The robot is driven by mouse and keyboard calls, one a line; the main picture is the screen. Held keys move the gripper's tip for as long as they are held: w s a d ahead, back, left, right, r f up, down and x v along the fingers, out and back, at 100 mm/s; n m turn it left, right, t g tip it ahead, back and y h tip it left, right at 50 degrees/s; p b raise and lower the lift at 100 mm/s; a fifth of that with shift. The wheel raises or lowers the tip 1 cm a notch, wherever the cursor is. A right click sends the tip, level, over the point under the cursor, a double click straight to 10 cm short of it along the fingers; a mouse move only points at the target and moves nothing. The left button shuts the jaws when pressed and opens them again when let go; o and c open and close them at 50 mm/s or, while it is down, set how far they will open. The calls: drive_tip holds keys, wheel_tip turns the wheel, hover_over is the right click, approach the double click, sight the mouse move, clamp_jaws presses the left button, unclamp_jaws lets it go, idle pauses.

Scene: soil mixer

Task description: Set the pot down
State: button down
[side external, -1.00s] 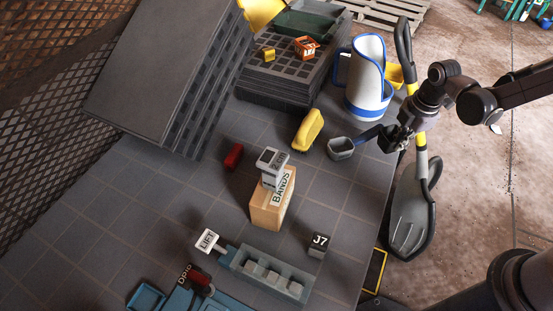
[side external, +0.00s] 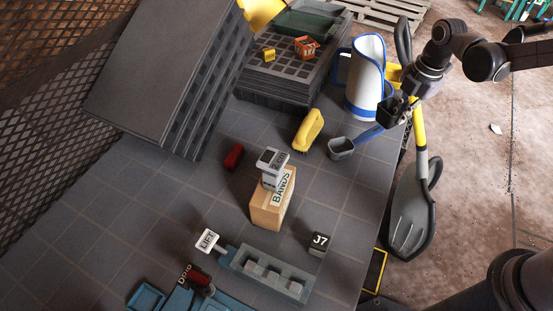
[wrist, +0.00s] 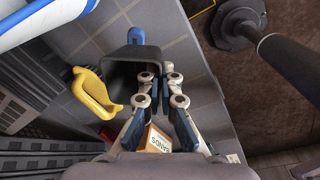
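The pot is a small dark square pot (side external: 388,110); it hangs at my gripper (side external: 401,100) in the side external view, just right of the white pitcher's base and above the end of the blue scoop handle. In the wrist view the pot (wrist: 130,68) shows with its open mouth left of the fingers, and my gripper (wrist: 161,85) appears shut on its right wall. The fingers hide part of that wall. Its underside is hidden in the wrist view, and it appears to be held above the table's right edge.
A white pitcher (side external: 366,80) with blue trim stands close left. A grey scoop (side external: 341,149) with a blue handle and a yellow brush (side external: 308,131) lie nearby. A BANDS box (side external: 270,207) and stacked trays (side external: 285,85) stand farther off. Clear tabletop (side external: 350,195) lies in front.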

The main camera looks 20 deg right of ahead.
drive_tip(key=w+a+n, duration=0.3)
drive_tip(key=a, duration=1.1)
drive_tip(key=w+a+n, duration=0.2)
drive_tip(key=w+a, duration=0.1)
drive_tip(key=a, duration=1)
drive_tip(key=shift+n+y, duration=0.3)
drive_tip(key=shift+n, duration=0.5)
drive_tip(key=s+a+f, duration=0.1)
drive_tip(key=a+f, duration=0.1)
drive_tip(key=a, duration=0.5)
drive_tip(key=s+a+f, duration=0.2)
drive_tip(key=a, duration=0.4)
drive_tip(key=s+a+f, duration=0.2)
drive_tip(key=a+f, duration=0.1)
drive_tip(key=a, duration=0.4)
drive_tip(key=shift+a, duration=0.3)
drive_tip(key=shift+s+a+f, duration=0.15)
drive_tip(key=shift+a+f, duration=0.2)
drive_tip(key=shift+f, duration=1.95)
drive_tip(key=c, duration=1.5)
unclamp_jaws()
drive_tip(key=shift+f, duration=0.15)
